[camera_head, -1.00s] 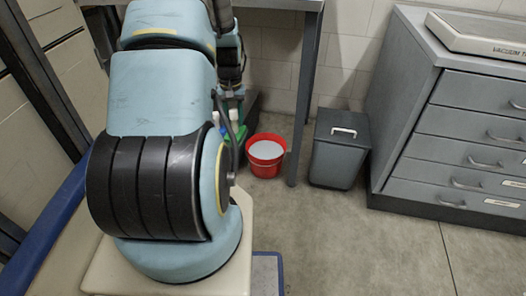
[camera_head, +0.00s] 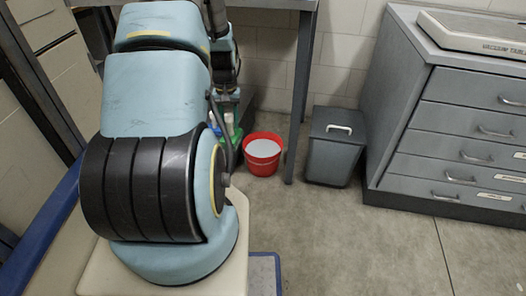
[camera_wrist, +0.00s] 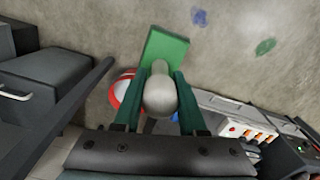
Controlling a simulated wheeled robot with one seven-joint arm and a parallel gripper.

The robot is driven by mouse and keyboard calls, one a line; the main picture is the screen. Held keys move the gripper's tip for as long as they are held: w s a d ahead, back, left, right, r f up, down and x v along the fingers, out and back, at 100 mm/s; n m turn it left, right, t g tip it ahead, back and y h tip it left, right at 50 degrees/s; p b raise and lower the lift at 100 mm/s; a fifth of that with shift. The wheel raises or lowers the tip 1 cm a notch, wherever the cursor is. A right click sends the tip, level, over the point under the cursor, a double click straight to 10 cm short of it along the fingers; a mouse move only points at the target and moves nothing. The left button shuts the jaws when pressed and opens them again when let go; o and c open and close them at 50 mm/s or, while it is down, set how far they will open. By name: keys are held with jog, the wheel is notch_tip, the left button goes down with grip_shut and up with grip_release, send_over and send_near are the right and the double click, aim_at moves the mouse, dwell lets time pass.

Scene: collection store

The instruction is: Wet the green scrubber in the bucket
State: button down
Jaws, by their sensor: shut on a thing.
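The green scrubber (camera_wrist: 166,48) is a flat green block on a pale, round-ended handle (camera_wrist: 160,96). My gripper (camera_wrist: 158,82) is shut on this handle, with the block beyond the fingertips in the wrist view. The red bucket (camera_head: 263,156) stands on the floor in the head view, with a pale grey surface inside. In the wrist view the bucket (camera_wrist: 115,97) shows partly behind the left finger, left of and below the block. The block appears apart from it; its height above the floor is hard to tell. My arm mostly hides the gripper in the head view.
A grey lidded bin (camera_head: 335,146) stands right of the bucket, with a table leg (camera_head: 299,100) between them. A grey drawer cabinet (camera_head: 455,125) is farther right. Items including bottles (camera_head: 230,125) stand left of the bucket. Floor in front is clear.

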notch_tip(320, 180, down, 25)
jog(key=b, duration=1.3)
jog(key=shift+r, duration=0.2)
dwell(0.9)
jog(key=shift+r, duration=0.1)
dwell(1.9)
jog(key=shift+r+p, duration=1.65)
jog(key=shift+r, duration=0.25)
